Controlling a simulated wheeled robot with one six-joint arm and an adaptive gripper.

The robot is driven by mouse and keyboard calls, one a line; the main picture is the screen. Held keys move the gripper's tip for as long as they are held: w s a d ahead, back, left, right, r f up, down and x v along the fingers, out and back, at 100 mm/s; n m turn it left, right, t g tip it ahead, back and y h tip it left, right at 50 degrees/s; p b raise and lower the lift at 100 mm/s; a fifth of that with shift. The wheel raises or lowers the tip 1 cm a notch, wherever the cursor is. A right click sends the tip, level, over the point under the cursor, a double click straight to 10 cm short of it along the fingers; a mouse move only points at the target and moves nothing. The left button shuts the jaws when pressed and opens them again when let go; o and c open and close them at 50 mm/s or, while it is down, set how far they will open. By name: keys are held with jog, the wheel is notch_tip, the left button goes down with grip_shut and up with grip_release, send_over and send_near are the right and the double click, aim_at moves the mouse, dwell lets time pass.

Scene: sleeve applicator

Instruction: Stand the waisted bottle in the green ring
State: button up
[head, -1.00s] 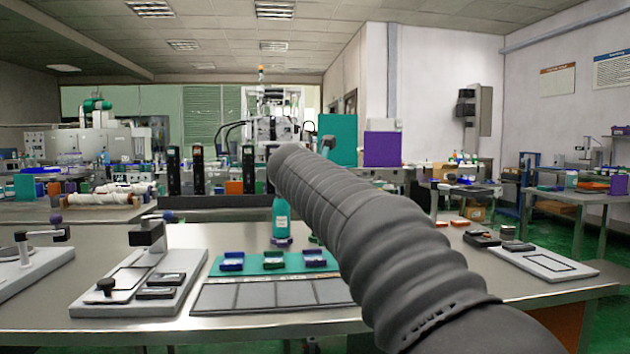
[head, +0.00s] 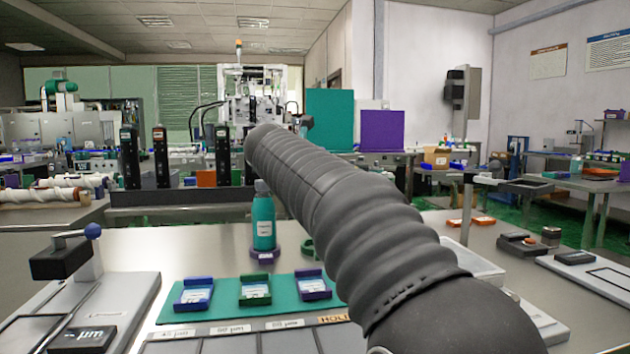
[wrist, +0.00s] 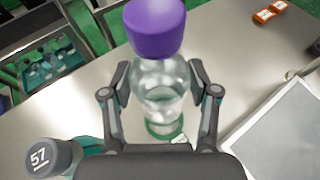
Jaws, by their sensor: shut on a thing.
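The waisted bottle (wrist: 160,78), clear with a purple cap (wrist: 155,27), is between the fingers of my gripper (wrist: 160,88) in the wrist view. My gripper is shut on its body. The green ring (wrist: 166,130) shows at the bottle's lower end; I cannot tell whether the bottle is inside it or still above it. In the head view my arm hides the gripper and the bottle, and only the left edge of the green ring (head: 307,248) shows.
A teal bottle (head: 263,222) stands in a purple ring (head: 265,254) just left of the green ring; its grey cap (wrist: 50,155) shows in the wrist view. A teal mat (head: 224,307) with small trays lies in front. A pale tray (head: 475,265) is to the right.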

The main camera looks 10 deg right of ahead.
jog(key=shift+f+b, duration=0.6)
jog(key=shift+f, duration=0.1)
jog(key=shift+s+a+r+p, duration=0.1)
jog(key=shift+s+a+p, duration=0.05)
jog(key=shift+s+p, duration=0.15)
jog(key=shift+f, duration=0.25)
dwell(0.6)
jog(key=shift+f+b, duration=0.9)
jog(key=shift+f, duration=0.75)
jog(key=o, duration=1.8)
jog(key=shift+c, duration=0.2)
